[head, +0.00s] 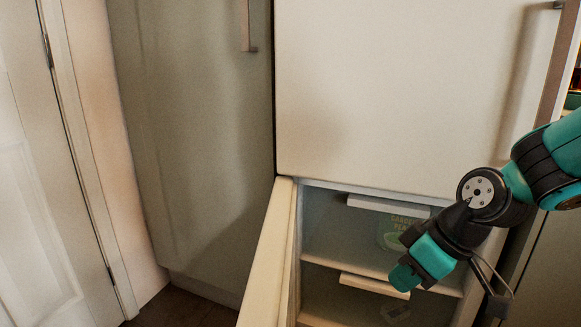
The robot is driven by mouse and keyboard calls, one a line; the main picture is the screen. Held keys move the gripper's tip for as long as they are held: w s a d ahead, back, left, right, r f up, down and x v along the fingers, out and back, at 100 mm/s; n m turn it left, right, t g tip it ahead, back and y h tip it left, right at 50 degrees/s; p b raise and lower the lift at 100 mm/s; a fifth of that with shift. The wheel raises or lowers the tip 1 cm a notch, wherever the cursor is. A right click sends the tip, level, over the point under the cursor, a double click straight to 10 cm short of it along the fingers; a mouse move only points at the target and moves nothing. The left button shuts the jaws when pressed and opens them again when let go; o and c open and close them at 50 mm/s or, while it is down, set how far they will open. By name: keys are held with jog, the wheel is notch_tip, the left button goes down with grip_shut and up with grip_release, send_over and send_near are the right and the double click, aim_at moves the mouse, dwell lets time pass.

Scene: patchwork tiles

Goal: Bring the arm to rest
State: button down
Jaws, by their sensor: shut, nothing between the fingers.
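My arm reaches in from the right edge of the head view. My gripper (403,281), teal and black, points down and left at its end. It is shut and holds nothing. It is in front of the open lower compartment (331,235) of a white fridge-like cabinet. I cannot tell how far it is from the drawer fronts behind it.
The lower door (266,262) stands open to the left of the compartment. The upper door (400,95) is closed. A tall cabinet (200,150) and a white room door (40,190) stand left.

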jog(key=s+a+r+m+g, duration=0.1)
jog(key=s+a+r, duration=0.15)
jog(key=s, duration=0.55)
jog(key=s+a+r+m+g, duration=0.15)
jog(key=s+r, duration=0.25)
jog(key=s, duration=0.4)
notch_tip(320, 180, up, 35)
jog(key=p, duration=3.6)
jog(key=shift+d+r+h, duration=0.2)
jog(key=shift+d+h, duration=0.2)
jog(key=shift+d, duration=0.05)
